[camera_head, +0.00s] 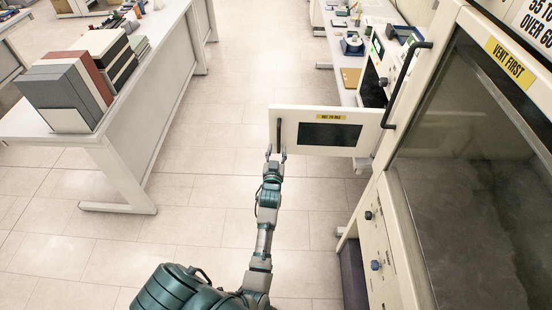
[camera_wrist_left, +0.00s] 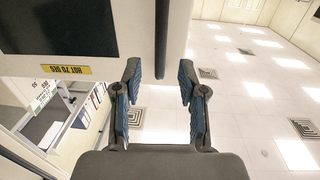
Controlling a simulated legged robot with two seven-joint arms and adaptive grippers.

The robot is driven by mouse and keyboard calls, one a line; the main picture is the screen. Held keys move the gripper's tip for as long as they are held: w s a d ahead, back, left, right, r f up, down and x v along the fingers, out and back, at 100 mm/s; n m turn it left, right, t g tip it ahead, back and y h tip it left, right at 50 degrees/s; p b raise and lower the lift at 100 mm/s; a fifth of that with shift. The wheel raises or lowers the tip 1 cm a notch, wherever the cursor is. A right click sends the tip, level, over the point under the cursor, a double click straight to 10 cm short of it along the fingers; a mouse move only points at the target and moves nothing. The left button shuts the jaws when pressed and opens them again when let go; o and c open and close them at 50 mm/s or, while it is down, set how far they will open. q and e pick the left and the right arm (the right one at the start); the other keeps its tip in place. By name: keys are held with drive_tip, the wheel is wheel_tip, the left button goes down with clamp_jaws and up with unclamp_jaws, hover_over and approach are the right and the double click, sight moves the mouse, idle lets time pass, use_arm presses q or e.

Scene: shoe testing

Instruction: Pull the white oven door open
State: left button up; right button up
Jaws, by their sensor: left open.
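The white oven door (camera_head: 287,118) stands swung out from the oven (camera_head: 374,72), with its panel facing me. It has a dark window, a small yellow label and a dark vertical handle (camera_head: 279,136) at its left edge. My left gripper (camera_head: 275,153) is open at the lower end of this handle. In the left wrist view, the handle (camera_wrist_left: 162,35) reaches down between the two spread fingertips of the left gripper (camera_wrist_left: 160,78). I cannot tell whether either finger touches it. The door (camera_wrist_left: 125,60) fills the upper left there. My right gripper is not in view.
A large cabinet with a glass front (camera_head: 470,190) and a yellow label stands close on the right. A white table (camera_head: 150,75) with grey and red boxes (camera_head: 68,90) is on the left. A bench (camera_head: 345,62) with instruments is behind the door. The tiled floor between is clear.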

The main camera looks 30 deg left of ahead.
use_arm(q)
drive_tip(key=v, duration=0.4)
drive_tip(key=shift+s+d, duration=0.15)
drive_tip(key=shift+d, duration=0.15)
drive_tip(key=shift+a, duration=0.1)
